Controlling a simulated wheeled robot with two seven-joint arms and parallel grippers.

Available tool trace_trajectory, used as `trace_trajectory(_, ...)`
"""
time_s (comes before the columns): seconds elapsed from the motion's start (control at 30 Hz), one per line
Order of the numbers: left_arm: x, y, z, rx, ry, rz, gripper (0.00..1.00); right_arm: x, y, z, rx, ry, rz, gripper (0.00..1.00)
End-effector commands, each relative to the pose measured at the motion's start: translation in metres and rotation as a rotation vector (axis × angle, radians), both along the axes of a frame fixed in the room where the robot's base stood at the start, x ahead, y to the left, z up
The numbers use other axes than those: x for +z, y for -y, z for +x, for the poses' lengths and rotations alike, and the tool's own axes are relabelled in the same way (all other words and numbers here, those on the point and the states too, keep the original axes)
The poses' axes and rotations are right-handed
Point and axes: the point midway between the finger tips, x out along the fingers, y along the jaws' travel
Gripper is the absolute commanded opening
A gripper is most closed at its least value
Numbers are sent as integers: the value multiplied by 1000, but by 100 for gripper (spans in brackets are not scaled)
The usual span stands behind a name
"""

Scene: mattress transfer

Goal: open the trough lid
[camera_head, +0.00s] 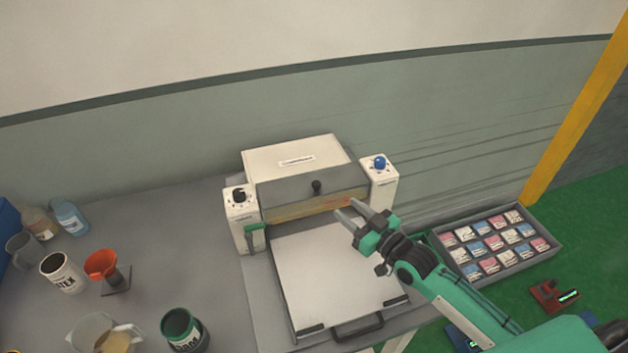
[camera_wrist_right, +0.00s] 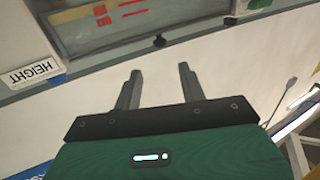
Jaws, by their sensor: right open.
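A white machine (camera_head: 293,163) stands against the wall on the bench. Its grey sloped front panel, which looks like the trough lid (camera_head: 281,197), is down and carries a small black knob (camera_head: 316,186). My right gripper (camera_head: 346,208) is open and empty, just right of and below the knob, above the machine's white plate (camera_head: 325,275). In the right wrist view, a black knob (camera_wrist_right: 159,41) shows beyond the open fingers of the right gripper (camera_wrist_right: 157,72), lined up between them and apart from them. My left gripper is not in view.
A white post with a blue knob (camera_head: 380,163) stands right of the lid, and one with a black dial (camera_head: 239,195) left. A green lever (camera_head: 254,238) is below the dial. Cups, bottles and an orange funnel (camera_head: 101,264) stand left. A sample tray (camera_head: 500,246) is right.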

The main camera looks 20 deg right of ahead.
Motion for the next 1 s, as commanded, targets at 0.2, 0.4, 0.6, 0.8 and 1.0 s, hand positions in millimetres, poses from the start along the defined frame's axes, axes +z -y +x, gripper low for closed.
trace_trajectory(0.2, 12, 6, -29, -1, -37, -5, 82, 5, -14, 31, -1, 2, 1, 41)
trace_trajectory(0.4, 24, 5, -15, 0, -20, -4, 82, 5, -28, 61, 0, 0, -1, 41)
trace_trajectory(0.6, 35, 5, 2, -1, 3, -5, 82, 4, -41, 90, 0, 0, -1, 41)
trace_trajectory(0.8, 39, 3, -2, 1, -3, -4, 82, 2, -50, 108, 1, 0, -1, 41)
trace_trajectory(1.0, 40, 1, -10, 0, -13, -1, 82, 1, -52, 115, 0, 0, -2, 41)
